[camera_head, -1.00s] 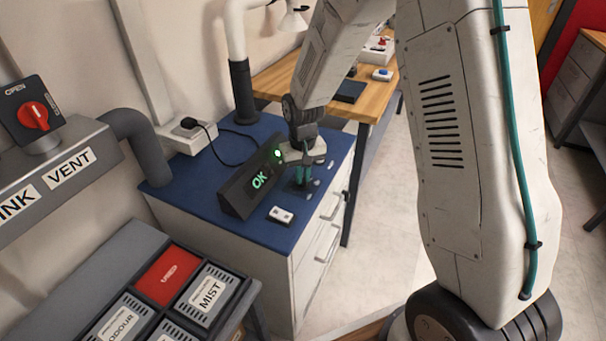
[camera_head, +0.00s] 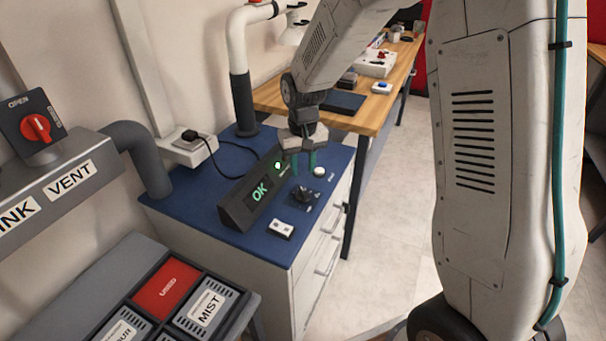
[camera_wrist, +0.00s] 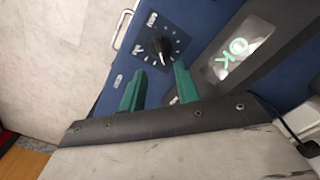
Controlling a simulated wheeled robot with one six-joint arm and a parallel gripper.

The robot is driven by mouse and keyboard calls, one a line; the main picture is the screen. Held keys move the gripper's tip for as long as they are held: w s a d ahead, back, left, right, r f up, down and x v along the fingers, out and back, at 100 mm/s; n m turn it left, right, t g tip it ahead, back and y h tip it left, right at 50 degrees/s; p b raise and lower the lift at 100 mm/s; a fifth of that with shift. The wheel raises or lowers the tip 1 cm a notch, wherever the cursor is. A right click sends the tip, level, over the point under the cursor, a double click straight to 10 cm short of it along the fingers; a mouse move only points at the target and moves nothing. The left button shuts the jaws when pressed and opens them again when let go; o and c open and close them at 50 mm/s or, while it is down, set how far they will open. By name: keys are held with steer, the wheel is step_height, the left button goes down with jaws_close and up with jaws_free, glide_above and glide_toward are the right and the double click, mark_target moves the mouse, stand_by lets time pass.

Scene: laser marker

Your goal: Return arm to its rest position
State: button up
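My gripper (camera_head: 304,161) hangs above the blue-topped cabinet (camera_head: 190,206), its two teal fingers apart with nothing between them. In the wrist view my gripper (camera_wrist: 159,88) shows the same gap between the fingers. Below it, a black rotary knob (camera_head: 302,194) sits on a dark dial plate with white marks. The knob (camera_wrist: 160,46) also shows in the wrist view, beyond the fingertips and clear of them. A black display box (camera_head: 252,194) beside the dial reads a green "OK" and has a lit green lamp.
A white block with two dark marks (camera_head: 281,229) and a round white button (camera_head: 319,171) are on the blue top. A white-and-black extraction pipe (camera_head: 240,85) rises behind. A wooden bench (camera_head: 375,116) stands further back. A labelled tray with a red "USED" card (camera_head: 166,288) is front left.

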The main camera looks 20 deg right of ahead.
steer(key=shift+s+r, duration=0.1)
stand_by(0.4)
steer(key=s+d+r, duration=0.1)
steer(key=s+r, duration=0.5)
steer(key=s, duration=0.4)
steer(key=s+d+r+t, duration=0.1)
steer(key=s+r, duration=0.4)
steer(key=s, duration=0.6)
steer(key=s+d+r, duration=0.1)
steer(key=s+r, duration=0.5)
steer(key=s, duration=0.4)
steer(key=shift+s+r, duration=0.15)
steer(key=shift+r, duration=0.15)
steer(key=shift+d, duration=0.1)
stand_by(0.7)
